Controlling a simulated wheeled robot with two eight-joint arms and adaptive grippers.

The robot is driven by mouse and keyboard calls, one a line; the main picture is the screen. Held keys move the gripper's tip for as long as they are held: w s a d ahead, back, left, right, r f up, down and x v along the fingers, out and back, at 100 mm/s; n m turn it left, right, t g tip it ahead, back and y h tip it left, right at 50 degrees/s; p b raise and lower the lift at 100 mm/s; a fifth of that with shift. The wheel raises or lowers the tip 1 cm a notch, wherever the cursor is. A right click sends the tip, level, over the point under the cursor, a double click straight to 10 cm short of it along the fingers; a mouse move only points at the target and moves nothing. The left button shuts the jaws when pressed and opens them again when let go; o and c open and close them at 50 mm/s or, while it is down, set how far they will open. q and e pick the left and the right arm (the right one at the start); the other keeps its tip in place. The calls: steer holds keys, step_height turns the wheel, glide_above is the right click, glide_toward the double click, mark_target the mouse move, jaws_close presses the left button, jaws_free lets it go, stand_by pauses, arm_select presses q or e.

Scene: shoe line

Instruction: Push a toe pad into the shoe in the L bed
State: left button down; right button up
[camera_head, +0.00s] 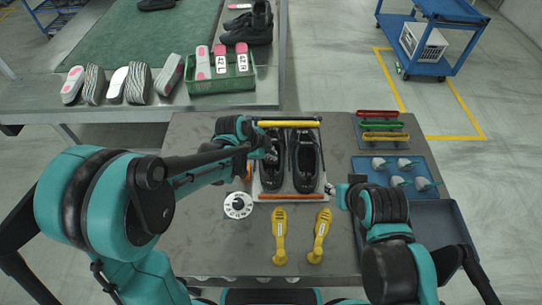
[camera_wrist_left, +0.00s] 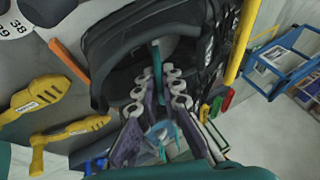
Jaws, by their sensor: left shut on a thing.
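Two black shoes lie side by side in the bed (camera_head: 264,196) on the table: the left shoe (camera_head: 277,175) and the right shoe (camera_head: 305,165). My left gripper (camera_head: 268,155) is over the left shoe. In the left wrist view its fingers (camera_wrist_left: 158,85) reach into the opening of a black shoe (camera_wrist_left: 100,55). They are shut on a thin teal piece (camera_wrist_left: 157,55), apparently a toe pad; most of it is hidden. Several grey toe pads (camera_head: 403,162) sit on the blue tray (camera_head: 438,196). My right gripper (camera_head: 343,193) is right of the bed, its fingers unclear.
Two yellow tools (camera_head: 279,235) (camera_head: 319,235) lie in front of the bed, and a white dial (camera_head: 238,205) lies left. A yellow bar (camera_head: 287,124) crosses behind the shoes. A green crate (camera_head: 222,84) stands on the rear table.

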arm_select(q)
steer(key=shift+w+f+b, duration=0.35)
steer(key=shift+w+f, duration=0.1)
steer(key=shift+f, duration=0.1)
steer(key=shift+w, duration=1.75)
steer(key=c, duration=1.6)
jaws_free()
steer(key=shift+w+f, duration=0.1)
steer(key=shift+w, duration=0.1)
steer(key=shift+s, duration=0.15)
steer(key=shift+s+r, duration=0.25)
steer(key=shift+s, duration=0.3)
steer(key=shift+s+r, duration=0.25)
steer(key=shift+s, duration=0.25)
steer(key=shift+r+p, duration=1.3)
steer(key=shift+r, duration=0.2)
